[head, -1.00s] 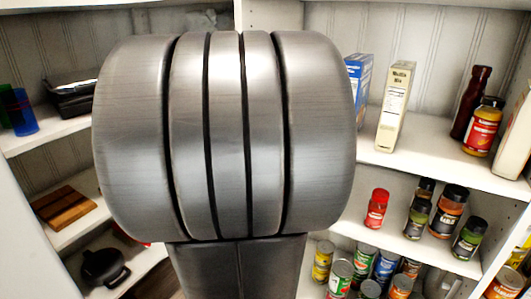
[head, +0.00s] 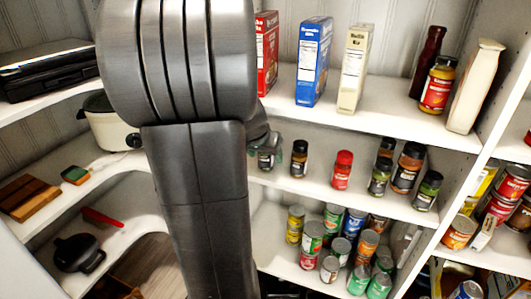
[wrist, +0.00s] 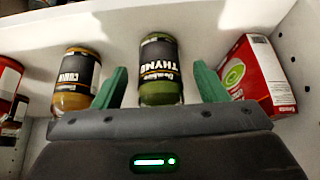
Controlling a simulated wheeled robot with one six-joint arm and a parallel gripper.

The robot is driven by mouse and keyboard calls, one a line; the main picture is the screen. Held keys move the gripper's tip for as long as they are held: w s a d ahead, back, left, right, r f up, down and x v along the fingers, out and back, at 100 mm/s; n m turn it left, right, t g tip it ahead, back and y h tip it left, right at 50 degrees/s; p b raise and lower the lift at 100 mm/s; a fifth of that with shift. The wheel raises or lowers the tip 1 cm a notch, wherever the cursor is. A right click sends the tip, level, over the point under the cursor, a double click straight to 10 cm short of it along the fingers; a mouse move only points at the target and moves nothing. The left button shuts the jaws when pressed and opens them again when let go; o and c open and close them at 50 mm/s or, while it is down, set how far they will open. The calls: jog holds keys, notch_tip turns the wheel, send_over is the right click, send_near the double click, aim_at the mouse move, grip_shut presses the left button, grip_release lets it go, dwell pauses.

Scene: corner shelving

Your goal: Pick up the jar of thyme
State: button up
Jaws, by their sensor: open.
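My gripper (wrist: 160,74) is open, with a finger on each side of the jar and a gap visible on both sides. In the head view my gripper (head: 266,146) is partly behind my arm, at the middle shelf. A small jar (head: 266,161) shows there just at the fingers, partly covered, its label unreadable.
A curry jar (wrist: 76,80) stands left of the thyme in the wrist view, and a red box (wrist: 258,76) close on the right. A red-capped jar (head: 342,170) and several spice jars share the middle shelf (head: 318,192). Several cans stand below; boxes stand above.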

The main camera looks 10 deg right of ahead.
jog(key=c, duration=1.1)
jog(key=shift+c, duration=0.2)
